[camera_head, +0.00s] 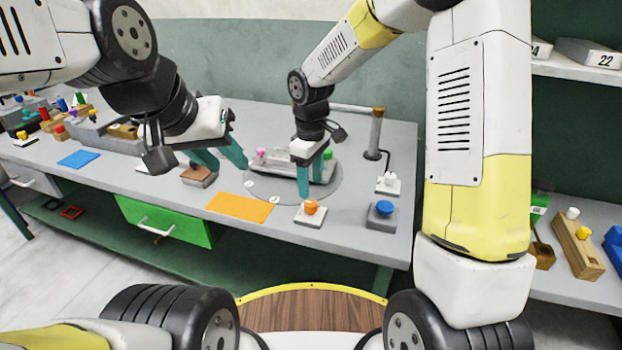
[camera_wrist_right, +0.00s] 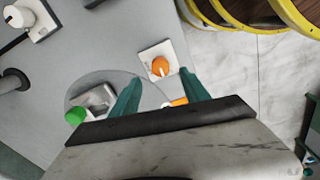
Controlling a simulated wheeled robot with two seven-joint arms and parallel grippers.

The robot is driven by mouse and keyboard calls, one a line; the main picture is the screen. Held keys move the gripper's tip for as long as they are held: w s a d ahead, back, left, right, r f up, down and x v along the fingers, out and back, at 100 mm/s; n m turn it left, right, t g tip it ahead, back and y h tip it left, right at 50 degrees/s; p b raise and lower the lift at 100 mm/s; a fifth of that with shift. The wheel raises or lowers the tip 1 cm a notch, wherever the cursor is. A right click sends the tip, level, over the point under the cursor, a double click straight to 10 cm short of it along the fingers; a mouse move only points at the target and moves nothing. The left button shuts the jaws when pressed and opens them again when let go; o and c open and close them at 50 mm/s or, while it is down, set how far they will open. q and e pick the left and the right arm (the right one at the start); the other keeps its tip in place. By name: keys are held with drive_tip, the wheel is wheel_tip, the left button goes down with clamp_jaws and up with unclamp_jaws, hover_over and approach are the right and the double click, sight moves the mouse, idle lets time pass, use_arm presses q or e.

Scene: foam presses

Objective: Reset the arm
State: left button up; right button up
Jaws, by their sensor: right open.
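My right gripper (camera_head: 313,172) reaches down over the front of the grey table in the head view. In the right wrist view its two teal fingers (camera_wrist_right: 160,95) stand apart with nothing held between them. An orange knob on a white base (camera_head: 310,213) is close to the fingers, and it also shows just beyond them in the right wrist view (camera_wrist_right: 160,67). My left gripper (camera_head: 222,160) is further left above the table. Its teal fingers are spread apart, with no object seen between them.
The grey table (camera_head: 345,228) carries a round plate with a grey fixture (camera_head: 275,162), an orange mat (camera_head: 240,207), a blue mat (camera_head: 79,159), a blue button (camera_head: 384,209) and a grey post (camera_head: 375,135). A green drawer (camera_head: 165,222) is below. A shelf (camera_head: 575,68) stands right.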

drive_tip(key=shift+r, duration=0.7)
drive_tip(key=shift+d+r, duration=0.1)
drive_tip(key=s+d+r+m+t, duration=0.2)
drive_tip(key=s+d+r+m, duration=0.35)
drive_tip(key=d+r, duration=0.4)
drive_tip(key=s+d+r+m+t+y, duration=0.1)
drive_tip(key=s+d+r+m+t, duration=0.1)
drive_tip(key=s, duration=0.4)
drive_tip(key=s+d+r+m+t+y, duration=0.1)
drive_tip(key=s+d+r+m+t, duration=0.1)
drive_tip(key=s+r+m, duration=0.2)
drive_tip(key=s+r, duration=0.1)
drive_tip(key=s, duration=0.2)
drive_tip(key=shift+s+d+r, duration=0.15)
drive_tip(key=shift+s+d, duration=0.05)
drive_tip(key=shift+d, duration=0.2)
drive_tip(key=shift+w, duration=0.1)
drive_tip(key=shift+c, duration=0.2)
